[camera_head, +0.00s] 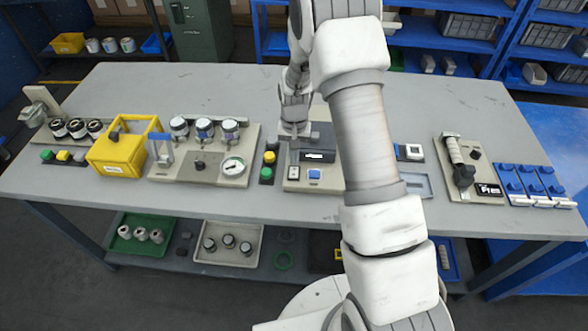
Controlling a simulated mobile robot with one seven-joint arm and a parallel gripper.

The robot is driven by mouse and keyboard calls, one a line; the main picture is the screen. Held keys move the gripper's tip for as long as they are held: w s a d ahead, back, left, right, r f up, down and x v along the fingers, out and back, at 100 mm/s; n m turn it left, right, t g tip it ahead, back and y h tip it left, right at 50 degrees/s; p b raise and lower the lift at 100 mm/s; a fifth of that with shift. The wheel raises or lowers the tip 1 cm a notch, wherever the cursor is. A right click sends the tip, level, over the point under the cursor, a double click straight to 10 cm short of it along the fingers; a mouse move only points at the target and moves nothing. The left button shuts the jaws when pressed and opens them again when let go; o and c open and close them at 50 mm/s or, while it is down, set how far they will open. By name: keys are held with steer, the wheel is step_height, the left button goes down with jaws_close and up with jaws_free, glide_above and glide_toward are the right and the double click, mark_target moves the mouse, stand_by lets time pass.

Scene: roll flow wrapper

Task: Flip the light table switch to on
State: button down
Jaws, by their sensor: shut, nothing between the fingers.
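A beige panel (297,185) on the grey workbench bears a dark box with a small white label (314,156). A small white switch plate (293,173) and a blue square button (314,175) sit at its front. I cannot tell whether this is the light table or whether its switch is on. My gripper (294,133) is shut and empty, pointing down at the back left of the dark box. I cannot tell whether it touches the box. My arm hides the panel's right side.
A yellow box (120,150) and a gauge panel (195,173) stand to the left. Yellow and green buttons (268,165) are close to my gripper's left. A white-framed switch (410,152), a flat tray (416,186) and a roller panel (462,190) lie right. The bench's back is clear.

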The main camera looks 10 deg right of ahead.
steer(key=shift+r+p, duration=1.1)
steer(key=shift+r, duration=1.2)
step_height(320, 180, up, 11)
steer(key=t, duration=0.1)
glide_above(294, 169)
steer(key=s, duration=0.2)
steer(key=s+r+n+t, duration=0.2)
steer(key=s+r, duration=0.4)
steer(key=r, duration=0.4)
steer(key=s+r+t, duration=0.1)
steer(key=s+r, duration=0.3)
steer(key=s, duration=0.5)
steer(key=s+r+n+t, duration=0.1)
steer(key=s+r, duration=0.4)
steer(key=s, duration=0.5)
steer(key=shift+r+n+t, duration=0.2)
steer(key=shift+n+t, duration=0.1)
